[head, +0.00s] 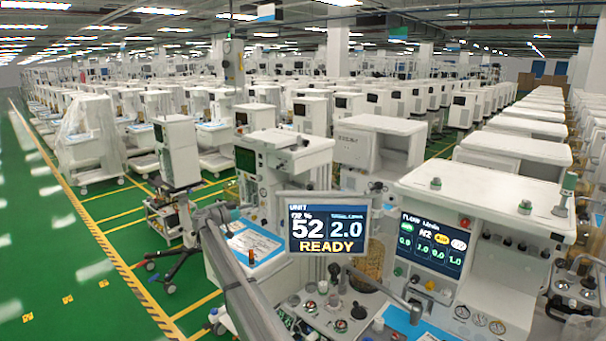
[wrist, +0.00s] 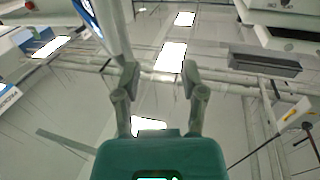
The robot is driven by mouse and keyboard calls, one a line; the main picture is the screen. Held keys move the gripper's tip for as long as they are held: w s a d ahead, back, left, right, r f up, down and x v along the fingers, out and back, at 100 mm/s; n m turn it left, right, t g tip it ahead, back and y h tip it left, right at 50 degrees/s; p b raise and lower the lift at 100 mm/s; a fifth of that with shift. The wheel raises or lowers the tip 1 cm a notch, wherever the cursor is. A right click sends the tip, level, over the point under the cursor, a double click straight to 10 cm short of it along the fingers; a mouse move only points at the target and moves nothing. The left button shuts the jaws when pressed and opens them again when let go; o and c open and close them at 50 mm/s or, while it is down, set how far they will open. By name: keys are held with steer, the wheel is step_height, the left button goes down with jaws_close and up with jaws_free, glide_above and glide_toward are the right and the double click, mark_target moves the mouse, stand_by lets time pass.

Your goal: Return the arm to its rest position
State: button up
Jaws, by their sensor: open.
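My gripper (wrist: 160,73) shows in the wrist view with its two grey fingers apart and nothing between them. Its teal body fills the bottom of that view. The fingers point up toward the ceiling and its bright lamps. In the head view a grey arm link with a teal joint rises from the bottom centre toward the left and looks like mine. I cannot make out the gripper's fingers there.
A monitor (head: 328,228) reading READY stands close in front, beside the grey link. An anaesthesia cart (head: 490,215) with a lit display is at right. Many white carts fill the hall behind. The green floor (head: 50,240) at left is clear.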

steer(key=d+r+n+t+y+b, duration=0.2)
steer(key=d+n+t+y, duration=0.4)
steer(key=t+y, duration=0.3)
steer(key=s+d+f+n+g+y+b, duration=0.2)
steer(key=s+d+f+n+g+y, duration=0.4)
steer(key=s+f, duration=0.5)
steer(key=s+d+f+n+g+y+b, duration=0.25)
steer(key=s+d+f+n+y, duration=0.2)
steer(key=s+d+f, duration=0.6)
steer(key=s+d+f+m+g+h, duration=0.1)
steer(key=s+d, duration=0.4)
steer(key=s, duration=0.5)
steer(key=s+d+f+m+g+h+b, duration=0.1)
steer(key=s+d+f+g, duration=0.3)
steer(key=s, duration=0.6)
steer(key=s+d+f+m+g+h, duration=0.2)
steer(key=s+d+g, duration=0.3)
steer(key=s, duration=0.5)
steer(key=shift+d+f+m+b, duration=0.15)
steer(key=shift+d+m+b, duration=0.2)
steer(key=shift+d+m, duration=0.25)
